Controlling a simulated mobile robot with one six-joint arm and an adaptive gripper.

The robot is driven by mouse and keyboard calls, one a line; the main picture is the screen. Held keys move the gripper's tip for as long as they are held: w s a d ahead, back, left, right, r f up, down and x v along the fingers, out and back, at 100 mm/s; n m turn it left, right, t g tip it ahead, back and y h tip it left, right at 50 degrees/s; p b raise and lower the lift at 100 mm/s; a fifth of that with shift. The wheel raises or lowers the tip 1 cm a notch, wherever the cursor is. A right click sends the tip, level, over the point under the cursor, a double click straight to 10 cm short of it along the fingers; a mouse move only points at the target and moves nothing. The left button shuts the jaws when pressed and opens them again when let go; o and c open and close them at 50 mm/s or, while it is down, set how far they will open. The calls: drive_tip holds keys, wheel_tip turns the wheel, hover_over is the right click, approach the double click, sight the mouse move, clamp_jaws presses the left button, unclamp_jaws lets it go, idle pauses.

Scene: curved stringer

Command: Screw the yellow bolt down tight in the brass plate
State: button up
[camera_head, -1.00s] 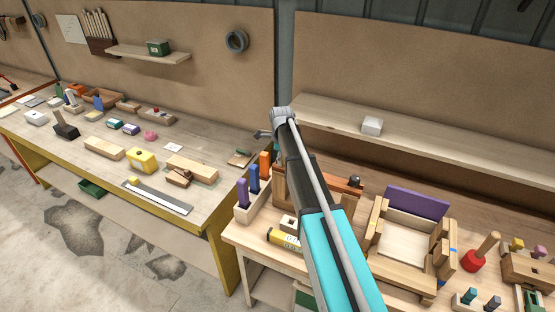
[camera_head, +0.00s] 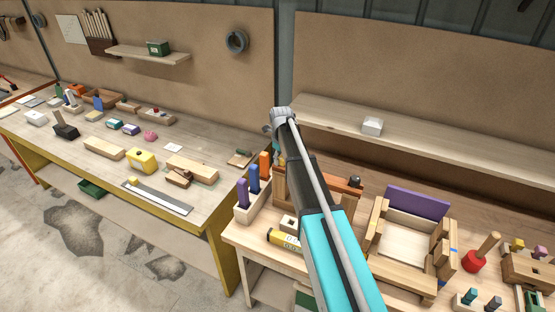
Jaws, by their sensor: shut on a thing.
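My arm's black and cyan link crosses the middle of the head view and hides most of my gripper. Only a small grey-teal part of the wrist or my gripper (camera_head: 269,129) shows at the left of the arm's upper end. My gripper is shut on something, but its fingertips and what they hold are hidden. A small yellowish patch shows at the left edge of the arm, and I cannot tell whether it is the yellow bolt. I cannot make out the brass plate.
A rack with purple, blue and orange handles (camera_head: 254,180) stands just left of my arm. A wooden frame (camera_head: 405,246) and a red-based mallet (camera_head: 474,260) are at the right. A shelf (camera_head: 430,140) runs behind.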

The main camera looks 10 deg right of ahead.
drive_tip(key=o, duration=1.2)
drive_tip(key=shift+d, duration=0.1)
drive_tip(key=shift+r, duration=0.15)
